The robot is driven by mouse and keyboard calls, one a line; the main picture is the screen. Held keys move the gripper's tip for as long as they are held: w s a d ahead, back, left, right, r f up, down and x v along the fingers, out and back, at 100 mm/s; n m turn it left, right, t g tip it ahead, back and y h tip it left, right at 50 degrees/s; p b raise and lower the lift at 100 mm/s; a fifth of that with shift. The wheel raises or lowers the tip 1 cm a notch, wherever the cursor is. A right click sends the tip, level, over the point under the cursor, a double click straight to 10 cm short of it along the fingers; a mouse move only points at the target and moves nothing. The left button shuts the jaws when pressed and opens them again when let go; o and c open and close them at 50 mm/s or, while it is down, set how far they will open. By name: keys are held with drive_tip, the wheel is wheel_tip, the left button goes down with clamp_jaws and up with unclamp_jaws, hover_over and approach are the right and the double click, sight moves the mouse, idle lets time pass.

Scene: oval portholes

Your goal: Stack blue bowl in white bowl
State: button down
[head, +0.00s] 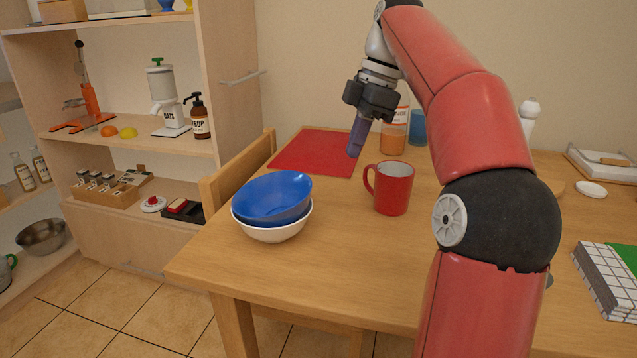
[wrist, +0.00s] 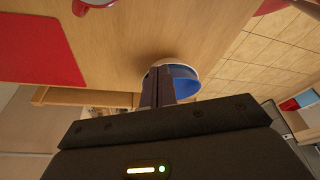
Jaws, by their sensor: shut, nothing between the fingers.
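The blue bowl (head: 272,198) sits inside the white bowl (head: 273,233) near the table's left front corner in the head view. The blue bowl is tilted, its rim higher at the right and back, and the white rim shows below it. My gripper (head: 354,155) is up over the table, behind and to the right of the bowls, apart from them. Its fingers point down and are shut with nothing in them. In the wrist view the blue bowl (wrist: 183,82) and the white bowl (wrist: 177,66) show beyond my gripper (wrist: 158,75), which partly hides them.
A red mug (head: 392,190) stands right of the bowls. A red mat (head: 315,153) lies behind them. An orange jar (head: 393,135) and a blue cup (head: 418,127) stand near the wall. A wooden chair (head: 240,168) is at the table's left edge. The table front is clear.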

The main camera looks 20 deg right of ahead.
sight(309, 181)
drive_tip(key=w+a+f+b, duration=0.1)
drive_tip(key=a+f, duration=0.5)
drive_tip(key=f, duration=0.1)
drive_tip(key=shift+f+b, duration=0.3)
drive_tip(key=shift+w+a, duration=0.1)
drive_tip(key=shift+w+a, duration=0.2)
drive_tip(key=shift+a, duration=0.95)
drive_tip(key=shift+d, duration=0.1)
